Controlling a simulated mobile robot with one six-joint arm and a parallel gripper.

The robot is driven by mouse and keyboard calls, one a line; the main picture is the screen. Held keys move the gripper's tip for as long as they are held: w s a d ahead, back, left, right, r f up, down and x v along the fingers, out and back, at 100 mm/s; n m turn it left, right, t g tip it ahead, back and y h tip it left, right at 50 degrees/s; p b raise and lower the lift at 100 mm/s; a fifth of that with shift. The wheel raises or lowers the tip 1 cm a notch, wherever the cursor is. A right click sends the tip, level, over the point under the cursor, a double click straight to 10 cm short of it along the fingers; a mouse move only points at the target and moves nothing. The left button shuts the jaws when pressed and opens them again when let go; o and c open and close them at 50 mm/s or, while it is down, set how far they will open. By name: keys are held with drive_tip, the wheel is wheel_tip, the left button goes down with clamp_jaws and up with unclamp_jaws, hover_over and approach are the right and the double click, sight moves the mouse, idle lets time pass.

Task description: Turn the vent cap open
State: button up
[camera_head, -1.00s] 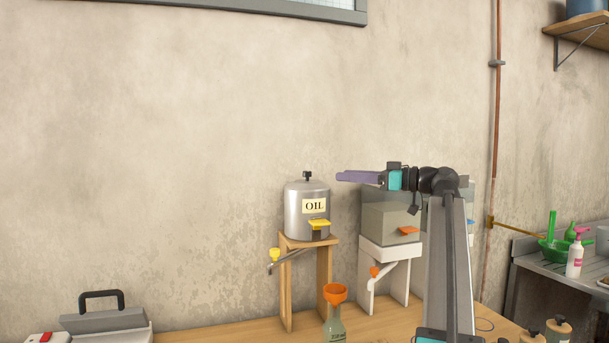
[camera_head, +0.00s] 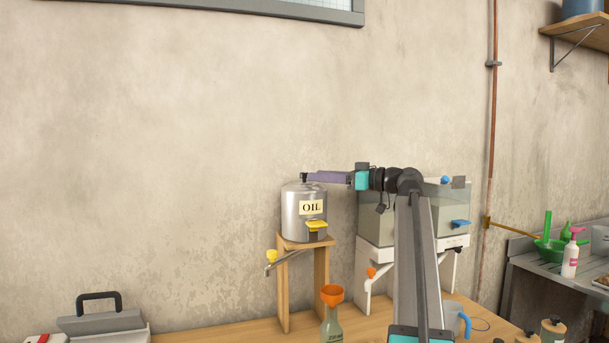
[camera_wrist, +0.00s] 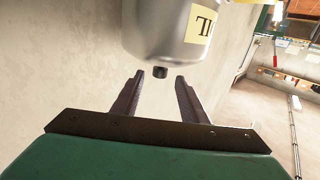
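The vent cap (camera_head: 304,177) is a small black knob on top of the silver oil can (camera_head: 290,215), which is labelled OIL. It also shows in the wrist view (camera_wrist: 160,72), where the can (camera_wrist: 150,30) hangs upside down at the top. My gripper (camera_head: 308,177) reaches in level from the right at the can's top. In the wrist view my gripper (camera_wrist: 159,82) is open, with the cap in line with the gap at its fingertips. Neither finger clearly touches the cap. The cap's base is partly hidden in the head view.
A bottle with an orange funnel (camera_head: 332,294) stands below. Tanks (camera_head: 372,215) on a white stand are right of the can, partly behind my arm.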

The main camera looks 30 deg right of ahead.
sight(305, 175)
drive_tip(key=shift+p+x, duration=0.3)
drive_tip(key=shift+x, duration=2.7)
drive_tip(key=c, duration=1)
drive_tip(key=shift+d, duration=0.1)
clamp_jaws()
